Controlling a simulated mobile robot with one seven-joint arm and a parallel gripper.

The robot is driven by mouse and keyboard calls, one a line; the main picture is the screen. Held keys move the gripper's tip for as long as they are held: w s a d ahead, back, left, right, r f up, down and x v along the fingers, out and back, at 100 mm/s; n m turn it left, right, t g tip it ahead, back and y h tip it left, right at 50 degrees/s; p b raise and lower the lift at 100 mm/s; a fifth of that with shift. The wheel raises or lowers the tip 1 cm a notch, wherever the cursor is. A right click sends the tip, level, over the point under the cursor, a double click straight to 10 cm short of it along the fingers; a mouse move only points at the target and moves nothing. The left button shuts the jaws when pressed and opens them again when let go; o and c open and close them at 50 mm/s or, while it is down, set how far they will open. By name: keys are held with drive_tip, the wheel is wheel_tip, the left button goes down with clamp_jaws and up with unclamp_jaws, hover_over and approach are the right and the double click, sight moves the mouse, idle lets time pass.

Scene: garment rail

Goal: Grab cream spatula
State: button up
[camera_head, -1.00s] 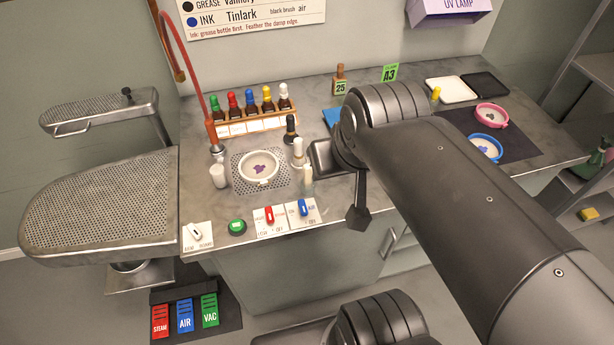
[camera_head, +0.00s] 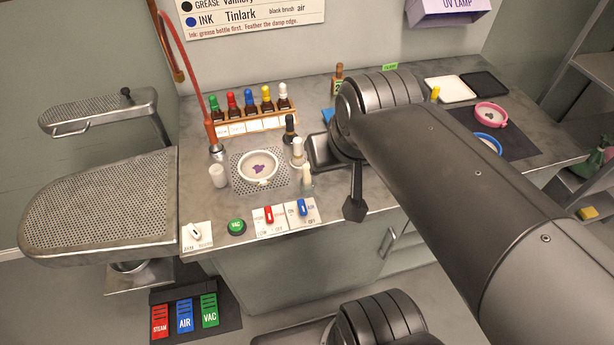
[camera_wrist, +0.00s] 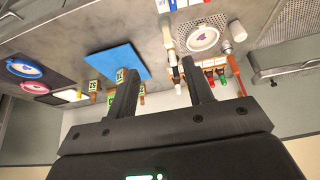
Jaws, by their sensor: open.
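I cannot make out a cream spatula for sure in either view. A pale, slim upright item (camera_head: 307,180) stands at the front of the bench beside a white-topped bottle (camera_head: 297,150), but it is too small to name. My gripper (camera_wrist: 156,70) is open and empty in the wrist view, its two dark fingers apart over the bench. Bottles and the bottle rack lie beyond its right finger, and a blue sheet (camera_wrist: 115,62) beyond its left one.
A round white dish (camera_head: 258,180) sits on a perforated plate, with a white cup (camera_head: 217,176) to its left. A rack (camera_head: 250,127) of colour-capped bottles stands behind. Switches (camera_head: 284,215) line the front edge. Pink (camera_head: 491,114) and blue rings lie at the right.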

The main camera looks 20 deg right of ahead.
drive_tip(key=w+f+g, duration=0.2)
drive_tip(key=w+g, duration=0.1)
drive_tip(key=w, duration=0.5)
drive_tip(key=g, duration=0.2)
approach(307, 168)
drive_tip(key=shift+w+d+f, duration=0.1)
drive_tip(key=shift+w, duration=0.8)
wheel_tip(307, 168, down, 5)
drive_tip(key=shift+f, duration=0.15)
drive_tip(key=f, duration=0.5)
drive_tip(key=shift+s+f, duration=0.3)
drive_tip(key=shift+s, duration=0.05)
clamp_jaws()
